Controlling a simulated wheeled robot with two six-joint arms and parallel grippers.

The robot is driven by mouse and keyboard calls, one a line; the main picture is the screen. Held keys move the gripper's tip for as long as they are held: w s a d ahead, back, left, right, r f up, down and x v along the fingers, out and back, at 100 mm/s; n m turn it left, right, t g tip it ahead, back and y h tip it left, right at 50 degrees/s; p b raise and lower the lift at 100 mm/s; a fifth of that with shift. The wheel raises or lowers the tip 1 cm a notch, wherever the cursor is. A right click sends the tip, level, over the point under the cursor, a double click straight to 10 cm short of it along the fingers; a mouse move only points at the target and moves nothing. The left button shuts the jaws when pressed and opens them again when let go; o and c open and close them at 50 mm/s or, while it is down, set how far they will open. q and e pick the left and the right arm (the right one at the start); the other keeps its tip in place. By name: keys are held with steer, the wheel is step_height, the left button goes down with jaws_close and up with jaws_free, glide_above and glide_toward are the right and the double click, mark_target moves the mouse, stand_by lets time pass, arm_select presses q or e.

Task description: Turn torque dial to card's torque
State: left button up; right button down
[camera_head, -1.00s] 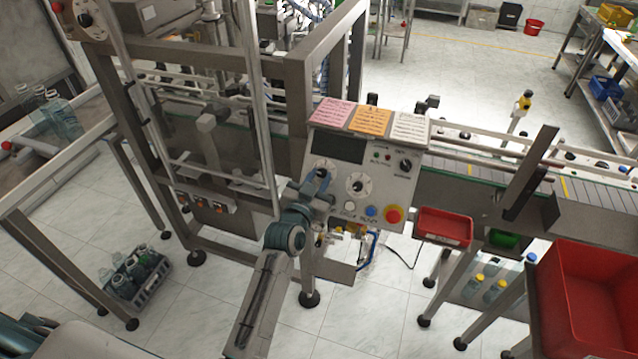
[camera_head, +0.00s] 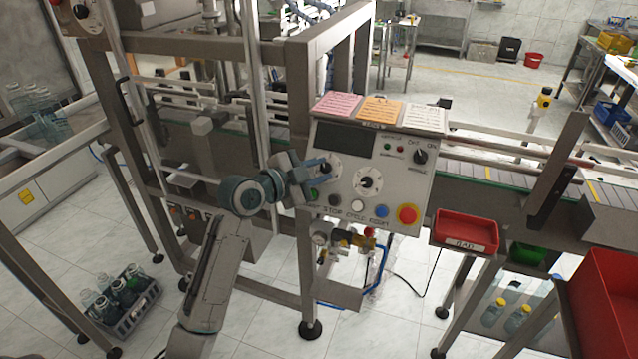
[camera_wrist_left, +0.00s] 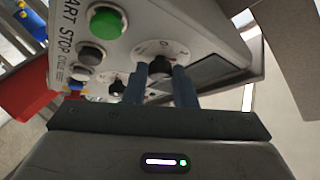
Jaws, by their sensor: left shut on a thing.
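The control panel (camera_head: 395,165) carries two round dials with white scales and dark knobs. My left gripper (camera_head: 318,165) is shut on the knob of the left dial (camera_head: 328,170); in the left wrist view its two fingers stand on either side of this black knob (camera_wrist_left: 160,67). The right dial (camera_head: 368,182) is free. A pink card (camera_head: 338,103), an orange card (camera_head: 380,109) and a white card (camera_head: 424,117) lie along the panel's top; their writing is too small to read. The dial settings are not readable. My right gripper is out of view.
Below the dials sit a green button (camera_wrist_left: 106,22), a blue button (camera_head: 382,211) and a red emergency knob (camera_head: 408,214). A selector switch (camera_head: 420,157) is at upper right. A red bin (camera_head: 466,229) hangs right of the panel. A machine post stands left of it.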

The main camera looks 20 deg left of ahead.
arm_select(q)
steer(key=m+g, duration=0.1)
steer(key=m+b, duration=0.1)
steer(key=m, duration=0.1)
steer(key=shift+w+a+g+h, duration=0.1)
steer(key=shift+a+g+h, duration=0.05)
steer(key=shift+g+h, duration=0.25)
steer(key=m, duration=0.1)
steer(key=m+g, duration=0.1)
steer(key=m, duration=0.1)
steer(key=shift+w+r+g+b, duration=0.1)
steer(key=shift+r+g+b, duration=0.15)
steer(key=shift+g+b, duration=0.05)
steer(key=m, duration=0.1)
steer(key=m+g, duration=0.2)
steer(key=m, duration=0.1)
steer(key=shift+w+r+y, duration=0.15)
steer(key=shift+r+y, duration=0.15)
steer(key=shift+y, duration=0.1)
steer(key=shift+m+g+y+p, duration=0.5)
steer(key=shift+m+g, duration=0.5)
steer(key=shift+m, duration=0.4)
steer(key=o, duration=1)
steer(key=shift+w, duration=0.1)
steer(key=shift+r, duration=0.1)
